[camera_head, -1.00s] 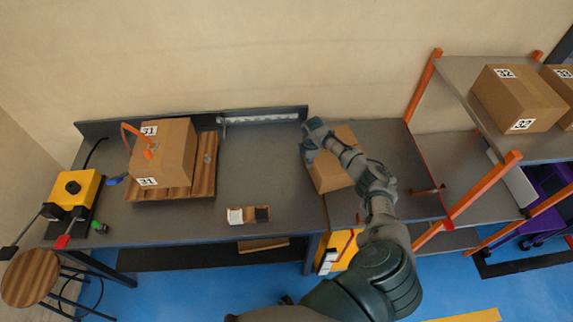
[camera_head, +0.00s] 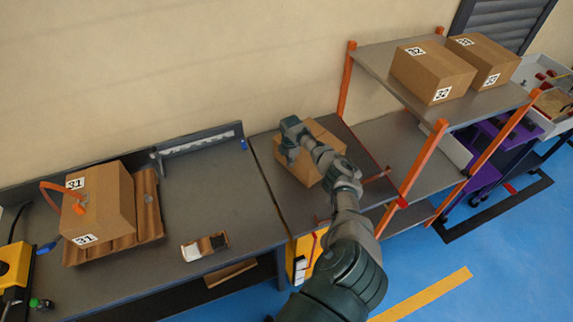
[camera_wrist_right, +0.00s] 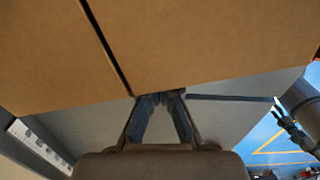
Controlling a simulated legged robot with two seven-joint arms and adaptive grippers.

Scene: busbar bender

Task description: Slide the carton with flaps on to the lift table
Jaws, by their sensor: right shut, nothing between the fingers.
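The brown carton (camera_head: 326,131) stands on the dark grey lift table (camera_head: 299,202), just right of its seam with the bench. In the right wrist view the carton (camera_wrist_right: 215,45) fills the top, with a dark gap between two of its panels. My right gripper (camera_head: 289,153) is at the carton's left side, and my arm crosses over the carton. In the right wrist view the gripper's fingertips (camera_wrist_right: 161,97) are together at the carton's lower edge, holding nothing. A second arm end with dark fingers, likely my left gripper (camera_wrist_right: 287,121), shows small at the right.
The bench (camera_head: 215,190) at left bears carton 31 (camera_head: 105,203) on a wooden pallet and a small open box (camera_head: 205,246). An orange-posted shelf (camera_head: 385,60) with cartons 32 and 33 stands close right of the lift table. Blue floor (camera_head: 440,265) is open in front.

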